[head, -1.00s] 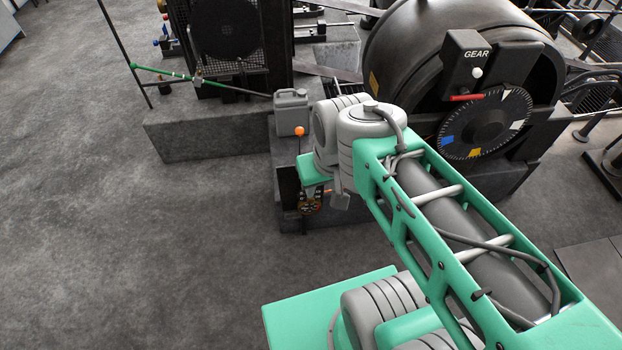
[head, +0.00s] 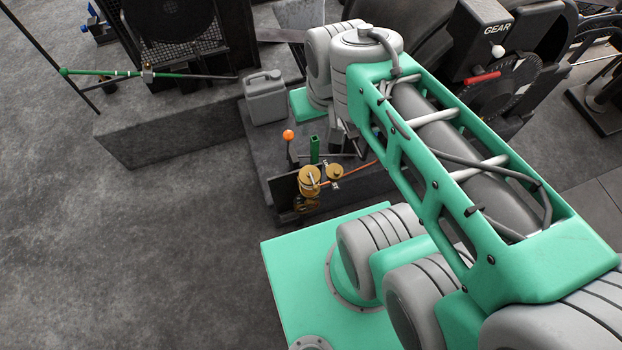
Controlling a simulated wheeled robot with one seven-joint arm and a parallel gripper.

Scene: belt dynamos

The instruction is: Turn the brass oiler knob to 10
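Brass round parts that look like the oiler (head: 310,179) sit at the front end of the grey plinth, by an orange line. Their dial marks are too small to read, so I cannot tell the knob's setting. My arm spans the picture from the lower right to the plinth, with its wrist side above and behind the brass parts.
An orange-topped lever (head: 289,136) and a green upright post (head: 314,150) stand close to the brass parts. A grey jerrycan (head: 265,97) stands behind on the plinth (head: 262,140). A GEAR box with a red handle (head: 482,78) is at the upper right. The floor at left is clear.

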